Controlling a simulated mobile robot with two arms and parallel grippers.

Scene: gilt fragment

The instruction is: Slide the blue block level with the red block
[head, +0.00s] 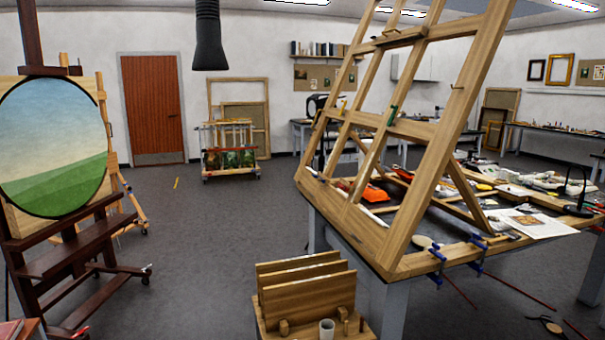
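I cannot make out a blue block or a red block in the head view. An orange-red object (374,194) lies on the worktable behind the slanted wooden frame; its shape is partly hidden by the bars, so I cannot tell what it is. Blue clamps (437,265) grip the table's front edge. A small green piece (392,115) sits on one bar of the wooden frame (440,150). Neither of my grippers is in view.
The cluttered worktable (400,268) fills the right. A wooden rack (308,290) with a cup (327,329) stands at the front. A dark easel (70,262) holds an oval landscape (52,150) at left. Grey floor (210,235) is open between them, toward the red-brown door (152,108).

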